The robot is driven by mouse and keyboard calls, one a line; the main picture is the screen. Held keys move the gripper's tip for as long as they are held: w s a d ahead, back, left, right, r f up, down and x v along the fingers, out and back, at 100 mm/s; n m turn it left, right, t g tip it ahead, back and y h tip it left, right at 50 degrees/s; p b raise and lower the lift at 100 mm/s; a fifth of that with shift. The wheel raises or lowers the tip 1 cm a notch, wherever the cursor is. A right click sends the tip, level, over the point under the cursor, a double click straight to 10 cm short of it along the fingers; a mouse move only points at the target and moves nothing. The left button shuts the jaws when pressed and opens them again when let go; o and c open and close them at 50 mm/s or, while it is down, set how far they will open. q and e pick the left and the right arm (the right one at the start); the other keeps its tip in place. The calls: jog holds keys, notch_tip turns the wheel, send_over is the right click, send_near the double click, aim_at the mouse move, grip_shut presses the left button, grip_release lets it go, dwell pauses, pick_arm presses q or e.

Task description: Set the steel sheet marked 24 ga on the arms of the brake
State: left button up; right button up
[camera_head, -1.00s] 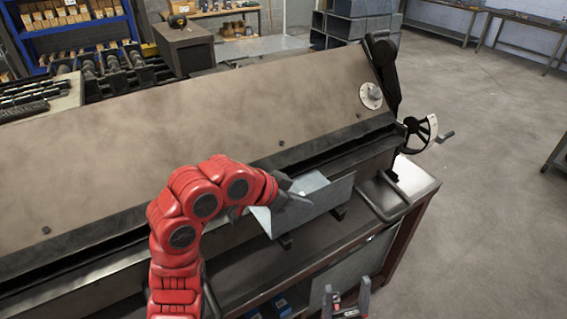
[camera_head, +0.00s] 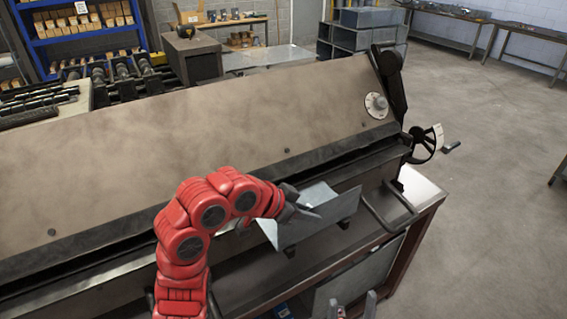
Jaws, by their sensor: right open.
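No gauge mark is readable. My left gripper (camera_head: 303,212) is at the sheet's left part, its fingers overlapping it in the picture. Whether they are closed on the sheet cannot be told. My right gripper (camera_head: 352,306) is open and empty at the bottom edge, in front of the bench and apart from the sheet. Only its fingertips show.
A bent bar handle (camera_head: 388,213) stands just right of the sheet. A handwheel (camera_head: 424,145) sticks out at the brake's right end. Open floor (camera_head: 490,180) lies to the right.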

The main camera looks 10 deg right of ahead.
pick_arm(q)
jog(key=shift+o, duration=0.8)
